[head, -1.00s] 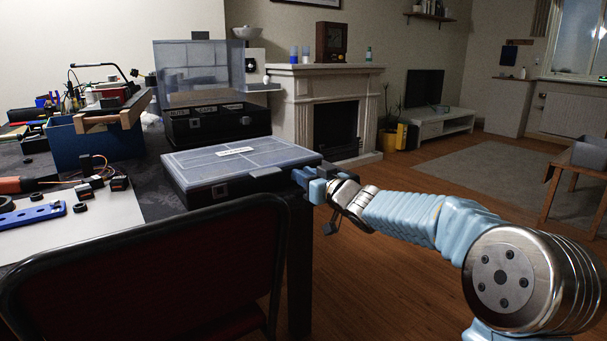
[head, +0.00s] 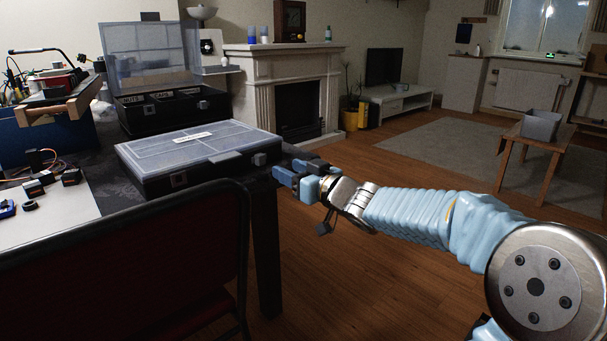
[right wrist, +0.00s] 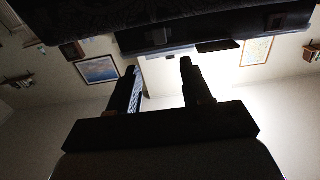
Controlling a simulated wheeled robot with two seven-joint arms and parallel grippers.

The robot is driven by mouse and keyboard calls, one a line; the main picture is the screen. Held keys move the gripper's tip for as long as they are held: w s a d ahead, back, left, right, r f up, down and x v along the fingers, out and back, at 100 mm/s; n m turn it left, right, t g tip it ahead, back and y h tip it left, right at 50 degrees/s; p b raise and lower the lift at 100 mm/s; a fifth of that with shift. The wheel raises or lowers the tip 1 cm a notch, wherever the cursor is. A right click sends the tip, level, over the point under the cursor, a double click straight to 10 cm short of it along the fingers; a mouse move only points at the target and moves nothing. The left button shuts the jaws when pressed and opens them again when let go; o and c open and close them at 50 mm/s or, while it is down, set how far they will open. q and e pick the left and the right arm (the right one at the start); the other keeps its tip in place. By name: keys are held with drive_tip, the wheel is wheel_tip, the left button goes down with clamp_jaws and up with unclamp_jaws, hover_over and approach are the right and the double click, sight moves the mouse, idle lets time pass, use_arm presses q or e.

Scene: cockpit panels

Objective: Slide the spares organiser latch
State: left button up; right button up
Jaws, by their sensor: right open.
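The spares organiser (head: 150,157) is a shut, flat dark case with a clear, ribbed lid and a white label, near the table's right corner. My right gripper (head: 292,170) is open and empty, just right of that corner and apart from the case. In the right wrist view, its two dark fingers (right wrist: 158,66) stand apart with nothing between them. My left gripper is not in view.
A dark-red chair (head: 120,270) stands in front of the table. A second organiser (head: 170,112) with its lid raised stands behind the shut one. A white mat (head: 50,215) with small parts lies at left.

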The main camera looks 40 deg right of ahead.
drive_tip(key=shift+s+d, duration=0.15)
drive_tip(key=shift+s, duration=2)
